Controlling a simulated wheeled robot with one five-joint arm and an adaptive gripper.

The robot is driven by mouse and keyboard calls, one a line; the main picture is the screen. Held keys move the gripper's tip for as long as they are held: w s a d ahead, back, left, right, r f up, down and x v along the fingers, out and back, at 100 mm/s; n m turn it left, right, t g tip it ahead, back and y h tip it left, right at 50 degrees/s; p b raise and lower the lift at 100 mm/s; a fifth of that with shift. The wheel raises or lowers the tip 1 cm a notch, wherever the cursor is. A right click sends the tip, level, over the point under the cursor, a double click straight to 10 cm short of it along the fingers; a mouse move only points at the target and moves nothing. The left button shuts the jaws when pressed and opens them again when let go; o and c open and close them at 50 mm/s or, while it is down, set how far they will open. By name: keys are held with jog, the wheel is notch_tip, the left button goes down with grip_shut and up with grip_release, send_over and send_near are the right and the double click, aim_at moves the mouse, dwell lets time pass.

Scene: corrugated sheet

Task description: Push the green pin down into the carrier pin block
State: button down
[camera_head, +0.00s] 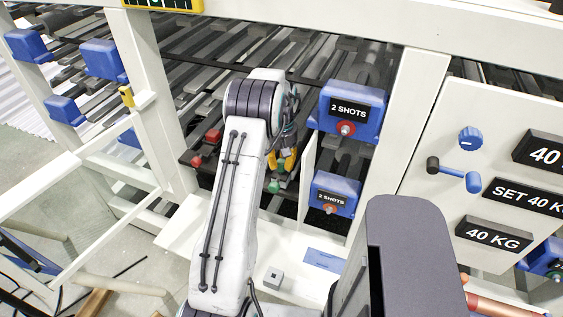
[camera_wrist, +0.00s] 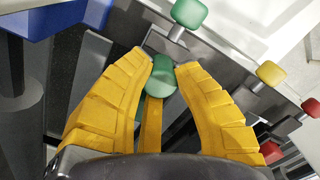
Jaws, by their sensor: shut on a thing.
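My gripper (camera_wrist: 172,68) has yellow fingers closed around a green pin (camera_wrist: 160,76) with a rounded head, seen in the wrist view. The pin sits between the fingertips; its lower end is hidden, so its depth cannot be told. A second green pin (camera_wrist: 189,13) stands on a grey block edge (camera_wrist: 215,52) just beyond the fingertips. In the head view my gripper (camera_head: 283,168) is partly hidden by my arm, with a green pin (camera_head: 274,187) below it. I cannot tell which green pin that is.
A yellow pin (camera_wrist: 271,72) and a red pin (camera_wrist: 311,105) stand to the right. Red pins (camera_head: 213,135) show left of my arm. Blue "2 SHOTS" boxes (camera_head: 373,96) (camera_head: 350,183) are close on the right, beside a white post (camera_head: 412,110).

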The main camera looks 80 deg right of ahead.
jog(key=c, duration=1)
grip_release()
jog(key=shift+f, duration=0.1)
jog(key=shift+c, duration=0.2)
jog(key=shift+r, duration=0.4)
notch_tip(320, 180, up, 11)
jog(key=shift+r, duration=0.2)
